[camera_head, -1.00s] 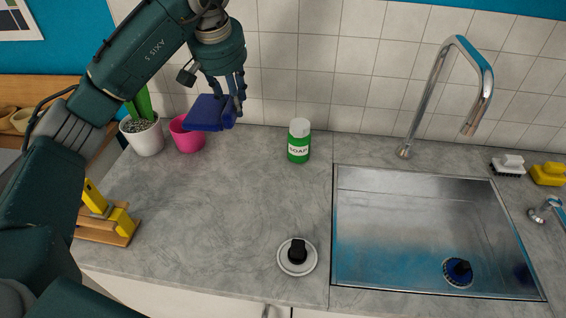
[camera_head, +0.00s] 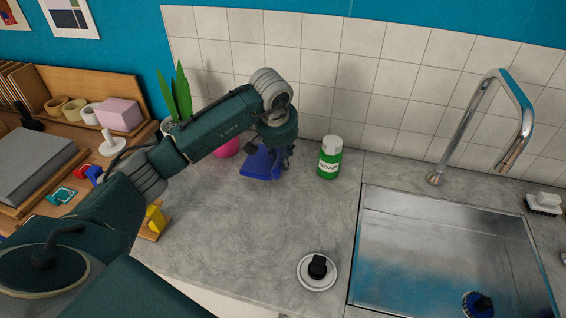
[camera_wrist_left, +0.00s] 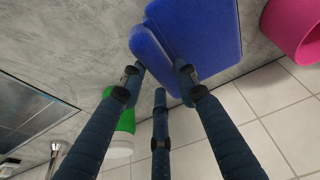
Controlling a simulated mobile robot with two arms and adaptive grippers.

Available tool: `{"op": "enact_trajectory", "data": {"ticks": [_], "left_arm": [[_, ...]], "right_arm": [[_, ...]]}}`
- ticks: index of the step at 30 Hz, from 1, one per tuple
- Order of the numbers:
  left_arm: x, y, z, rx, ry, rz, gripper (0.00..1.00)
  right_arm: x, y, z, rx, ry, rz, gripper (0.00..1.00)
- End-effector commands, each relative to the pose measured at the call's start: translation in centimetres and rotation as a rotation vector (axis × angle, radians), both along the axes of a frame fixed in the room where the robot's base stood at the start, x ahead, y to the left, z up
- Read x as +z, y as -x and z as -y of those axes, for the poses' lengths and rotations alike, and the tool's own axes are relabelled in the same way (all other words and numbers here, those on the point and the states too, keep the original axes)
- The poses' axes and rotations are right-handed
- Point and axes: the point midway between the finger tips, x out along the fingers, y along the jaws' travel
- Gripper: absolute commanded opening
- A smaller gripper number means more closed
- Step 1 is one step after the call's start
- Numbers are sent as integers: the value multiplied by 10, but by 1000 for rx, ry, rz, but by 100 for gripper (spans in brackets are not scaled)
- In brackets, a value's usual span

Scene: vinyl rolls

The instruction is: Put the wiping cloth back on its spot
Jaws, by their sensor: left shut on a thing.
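The blue wiping cloth (camera_head: 262,164) is folded and hangs in my left gripper (camera_head: 283,158), between the pink pot and the green soap bottle. In the left wrist view the cloth (camera_wrist_left: 195,35) lies at the fingertips of my left gripper (camera_wrist_left: 160,82), which is shut on its edge. The cloth is low over the back of the grey counter. I cannot tell whether it touches the counter. No marked spot for the cloth can be made out. My right gripper is not in view.
The soap bottle (camera_head: 329,160) stands just right of the cloth. The pink pot (camera_head: 228,147) is partly behind my arm. A sink (camera_head: 440,240) with a tap (camera_head: 500,110) is at right. A round black-knobbed disc (camera_head: 317,270) sits near the front. The middle counter is clear.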

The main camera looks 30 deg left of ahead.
Motion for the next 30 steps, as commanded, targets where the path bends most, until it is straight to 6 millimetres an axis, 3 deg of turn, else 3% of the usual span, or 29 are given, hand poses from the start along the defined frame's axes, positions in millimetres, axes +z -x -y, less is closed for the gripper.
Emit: {"op": "enact_trajectory", "data": {"ticks": [10, 21, 22, 24, 30], "left_arm": [[-37, 1, 0, 0, 0, -2, 0], [-44, 0, 0, -1, -1, 1, 0], [-44, 0, 0, -1, -1, 1, 33], [-43, 0, 0, -1, -1, 1, 47], [-43, 0, 0, 0, 0, 0, 50]], "right_arm": [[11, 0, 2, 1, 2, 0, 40], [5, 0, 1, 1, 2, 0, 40], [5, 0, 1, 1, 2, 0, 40], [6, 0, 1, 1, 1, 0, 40], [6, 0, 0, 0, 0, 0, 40]]}}
